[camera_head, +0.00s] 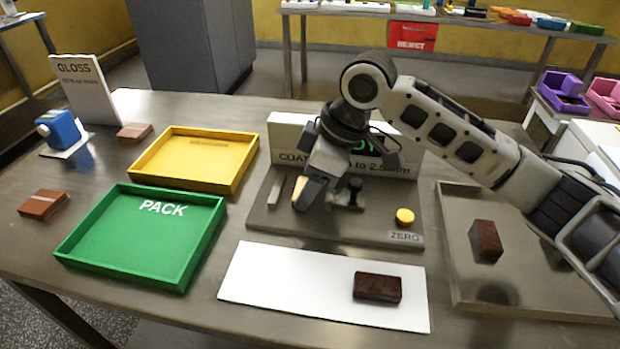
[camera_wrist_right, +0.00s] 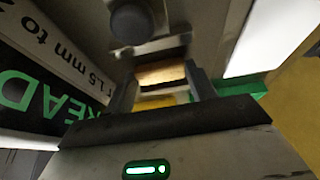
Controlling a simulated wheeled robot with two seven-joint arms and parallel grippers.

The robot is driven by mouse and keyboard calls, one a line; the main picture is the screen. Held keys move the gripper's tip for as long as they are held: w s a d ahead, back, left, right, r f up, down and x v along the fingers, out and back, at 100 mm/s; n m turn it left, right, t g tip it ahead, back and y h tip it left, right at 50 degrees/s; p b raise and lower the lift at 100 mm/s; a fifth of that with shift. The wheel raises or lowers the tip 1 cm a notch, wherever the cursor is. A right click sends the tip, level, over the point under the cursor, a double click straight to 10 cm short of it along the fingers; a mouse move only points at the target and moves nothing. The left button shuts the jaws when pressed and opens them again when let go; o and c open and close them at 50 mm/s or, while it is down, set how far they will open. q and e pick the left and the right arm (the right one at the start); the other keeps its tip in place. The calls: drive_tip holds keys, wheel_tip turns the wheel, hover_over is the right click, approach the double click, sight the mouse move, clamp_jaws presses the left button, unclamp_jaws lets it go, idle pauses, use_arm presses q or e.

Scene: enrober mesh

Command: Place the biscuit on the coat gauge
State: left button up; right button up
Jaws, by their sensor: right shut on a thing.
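My right gripper (camera_head: 300,200) reaches down over the left part of the coat gauge. It is shut on a biscuit, whose tan side shows between the fingers in the right wrist view (camera_wrist_right: 160,73); the fingers cover most of it in the head view. The coat gauge has a grey base plate (camera_head: 285,228), a dark post with a round top (camera_head: 354,186) right of the gripper, a yellow button (camera_head: 404,216) marked ZERO, and a white sign behind. The round black tip (camera_wrist_right: 131,22) shows beyond the biscuit in the wrist view. My left gripper is out of view.
A white sheet with a dark biscuit (camera_head: 377,287) lies in front of the gauge. A green PACK tray (camera_head: 75,243) and a yellow tray (camera_head: 149,175) stand left. A brown block (camera_head: 486,240) sits in a grey tray (camera_head: 462,283) at right. Brown pieces lie far left.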

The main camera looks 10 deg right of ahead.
drive_tip(key=o, duration=0.8)
drive_tip(key=shift+c, duration=0.2)
drive_tip(key=v, duration=1.2)
drive_tip(key=shift+p, duration=0.45)
drive_tip(key=shift+r, duration=0.1)
